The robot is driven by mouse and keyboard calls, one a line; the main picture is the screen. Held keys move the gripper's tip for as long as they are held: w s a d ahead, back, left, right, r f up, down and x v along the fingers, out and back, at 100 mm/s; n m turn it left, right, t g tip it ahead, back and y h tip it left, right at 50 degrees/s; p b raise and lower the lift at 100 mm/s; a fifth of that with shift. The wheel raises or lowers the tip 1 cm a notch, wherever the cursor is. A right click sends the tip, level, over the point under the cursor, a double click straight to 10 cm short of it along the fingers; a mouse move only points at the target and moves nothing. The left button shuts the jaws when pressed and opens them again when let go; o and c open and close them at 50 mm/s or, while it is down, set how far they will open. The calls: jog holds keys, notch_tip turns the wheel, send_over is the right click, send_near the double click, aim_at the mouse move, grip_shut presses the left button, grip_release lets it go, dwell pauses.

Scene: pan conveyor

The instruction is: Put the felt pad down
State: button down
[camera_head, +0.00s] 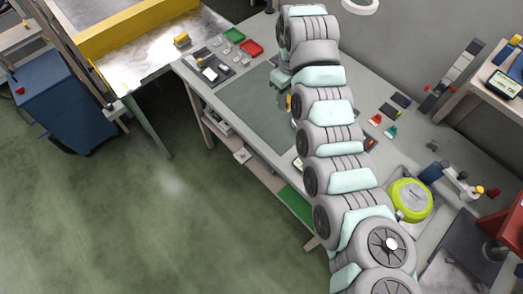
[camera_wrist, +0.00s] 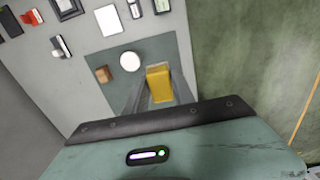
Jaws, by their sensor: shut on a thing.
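The felt pad (camera_wrist: 158,83) shows in the wrist view as a yellow, block-shaped piece. My gripper (camera_wrist: 157,92) is shut on it, with grey fingers on either side. Behind it is a dark grey-green mat (camera_wrist: 112,96) on the bench. Whether the pad touches the mat or hangs above it I cannot tell. In the head view my arm hides most of the gripper, and only a small yellow bit shows beside it over the mat (camera_head: 245,98).
A white disc (camera_wrist: 130,62) and a small brown cube (camera_wrist: 102,74) are on the mat, left of the pad. A lime-green round device (camera_head: 410,200) stands at right. The mat's left part is clear.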

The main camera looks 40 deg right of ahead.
jog(key=shift+a+f, duration=0.15)
jog(key=shift+a, duration=0.1)
send_over(281, 139)
notch_tip(281, 139, down, 15)
jog(key=shift+f, duration=0.2)
notch_tip(281, 139, down, 4)
jog(key=shift+f+b, duration=0.1)
jog(key=shift+b, duration=0.5)
jog(key=c, duration=1.5)
grip_release()
jog(key=o, duration=0.4)
jog(key=shift+o, duration=0.2)
